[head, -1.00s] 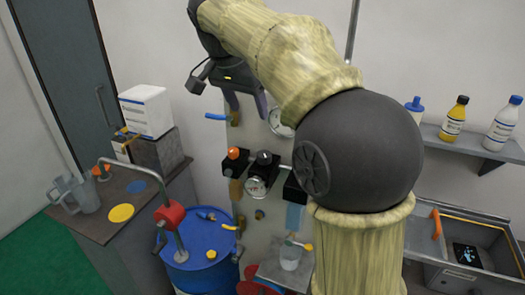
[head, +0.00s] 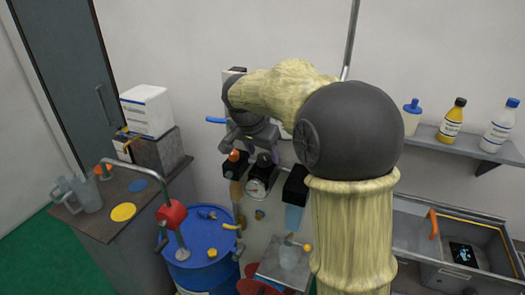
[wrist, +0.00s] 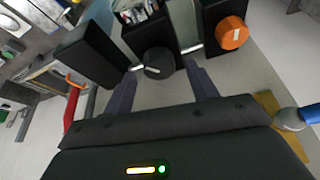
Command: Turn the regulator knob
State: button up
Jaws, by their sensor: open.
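The black regulator knob (head: 264,159) sits on a dark block above a round gauge (head: 257,188) on the panel. In the wrist view the knob (wrist: 158,62), with a white mark on its face, lies between and just beyond the fingertips. My gripper (head: 262,147) is above the knob in the head view, pointing down at it. In the wrist view my gripper (wrist: 161,72) is open, with one finger to each side of the knob. I cannot tell whether either finger touches it.
An orange knob (head: 236,156) stands close to the left of the black one; it also shows in the wrist view (wrist: 232,33). A black box (head: 295,186) is to the right. A blue drum (head: 203,255) stands at the lower left.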

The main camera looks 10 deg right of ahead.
jog(key=shift+x, duration=0.8)
jog(key=shift+a, duration=0.1)
jog(key=c, duration=1)
jog(key=shift+n+y+b, duration=0.3)
jog(key=shift+n+b, duration=0.2)
jog(key=shift+n, duration=0.2)
jog(key=shift+r+n+t+y+b, duration=0.1)
jog(key=shift+n+t+y+b, duration=0.3)
jog(key=shift+n, duration=1)
